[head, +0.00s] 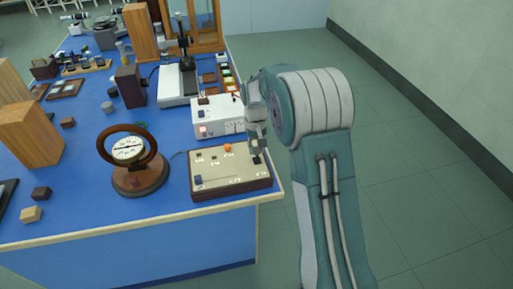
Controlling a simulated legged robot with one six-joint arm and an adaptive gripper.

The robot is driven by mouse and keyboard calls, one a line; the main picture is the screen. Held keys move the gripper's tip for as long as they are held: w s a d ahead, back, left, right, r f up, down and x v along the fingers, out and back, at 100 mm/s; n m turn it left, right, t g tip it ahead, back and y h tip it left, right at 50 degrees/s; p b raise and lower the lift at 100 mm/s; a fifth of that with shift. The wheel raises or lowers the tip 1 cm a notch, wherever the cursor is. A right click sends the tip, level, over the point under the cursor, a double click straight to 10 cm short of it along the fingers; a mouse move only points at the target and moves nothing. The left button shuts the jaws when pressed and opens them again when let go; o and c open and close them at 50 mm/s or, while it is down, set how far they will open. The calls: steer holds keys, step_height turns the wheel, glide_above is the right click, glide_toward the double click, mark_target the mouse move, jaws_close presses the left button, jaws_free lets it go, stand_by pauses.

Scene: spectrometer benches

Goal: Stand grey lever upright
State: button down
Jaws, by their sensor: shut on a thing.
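A low beige control panel (225,178) with a dark wooden side stands at the right front of the blue bench. It carries an orange knob (228,148), a blue-grey knob (198,181) and several small dark parts. My gripper (257,152) points down over the panel's right back corner. Its fingers are shut at a small dark piece (257,160) there, which I take to be the grey lever. The fingers hide most of it, so I cannot tell its tilt.
A white box (210,122) marked 6V stands just behind the panel. A round dial instrument with a wooden ring (130,150) stands to its left. Wooden blocks and a microscope-like device (181,80) stand farther back. The floor right of the bench (400,180) is clear.

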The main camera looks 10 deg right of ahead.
steer(key=shift+c, duration=2.4)
jaws_free()
steer(key=shift+f, duration=0.15)
step_height(320, 180, up, 12)
steer(key=w, duration=0.1)
steer(key=shift+w, duration=0.15)
steer(key=shift+a, duration=0.1)
steer(key=s+r+t, duration=0.3)
steer(key=s+r, duration=0.7)
steer(key=s, duration=0.5)
steer(key=s+f+t, duration=0.2)
steer(key=s+t, duration=0.1)
steer(key=s, duration=1.4)
steer(key=shift+t, duration=0.4)
